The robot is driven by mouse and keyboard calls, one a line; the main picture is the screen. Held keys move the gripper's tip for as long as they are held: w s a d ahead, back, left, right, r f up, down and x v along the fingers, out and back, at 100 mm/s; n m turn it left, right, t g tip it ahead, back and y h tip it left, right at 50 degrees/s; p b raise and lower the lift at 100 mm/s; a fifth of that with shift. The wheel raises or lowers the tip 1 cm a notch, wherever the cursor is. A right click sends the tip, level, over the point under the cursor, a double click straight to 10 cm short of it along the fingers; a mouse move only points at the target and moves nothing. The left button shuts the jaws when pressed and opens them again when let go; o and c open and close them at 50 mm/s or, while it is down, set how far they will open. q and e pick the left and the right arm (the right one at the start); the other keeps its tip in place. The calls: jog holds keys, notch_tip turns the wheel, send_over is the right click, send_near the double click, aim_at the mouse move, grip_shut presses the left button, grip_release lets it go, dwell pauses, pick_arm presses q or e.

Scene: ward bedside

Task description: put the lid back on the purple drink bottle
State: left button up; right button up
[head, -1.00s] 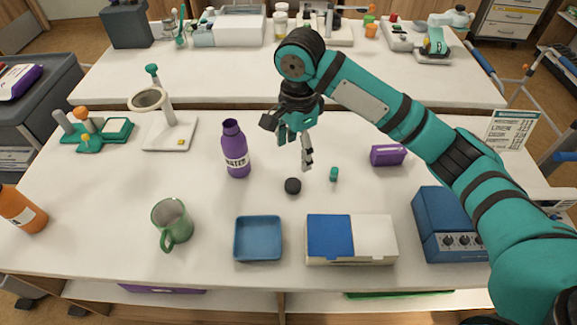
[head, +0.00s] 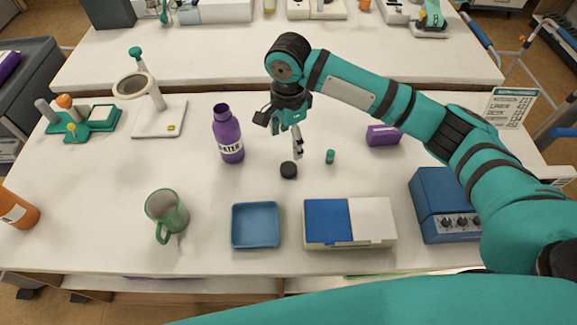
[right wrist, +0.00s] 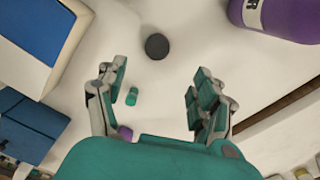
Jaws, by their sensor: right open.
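The purple drink bottle (head: 229,137) stands upright on the table with its mouth uncovered and a WATER label. Part of it shows at the top right of the right wrist view (right wrist: 280,18). A round black lid (head: 289,170) lies on the table to the right of the bottle and nearer to me. In the right wrist view the lid (right wrist: 157,46) is just beyond the gap between the fingers. My right gripper (right wrist: 158,82) is open and empty, above the table; in the head view its fingers (head: 298,146) point down just behind the lid. My left gripper is out of view.
A small teal cap-like piece (head: 330,157) lies right of the lid. A blue tray (head: 255,243), a blue-and-white box (head: 350,240) and a green mug (head: 166,213) stand nearer. A purple block (head: 384,135) and a blue device (head: 440,207) are at right.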

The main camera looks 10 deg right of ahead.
send_over(289, 167)
jog(key=f, duration=0.4)
jog(key=shift+w+f, duration=0.25)
jog(key=shift+f, duration=0.45)
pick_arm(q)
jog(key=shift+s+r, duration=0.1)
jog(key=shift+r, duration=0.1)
pick_arm(e)
jog(key=f, duration=0.2)
jog(key=f+p, duration=0.1)
jog(key=f, duration=0.1)
jog(key=shift+s, duration=0.3)
jog(key=shift+f, duration=0.6)
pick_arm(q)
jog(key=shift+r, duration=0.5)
pick_arm(e)
jog(key=shift+c, duration=0.3)
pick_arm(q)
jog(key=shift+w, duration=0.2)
pick_arm(e)
jog(key=c, duration=0.8)
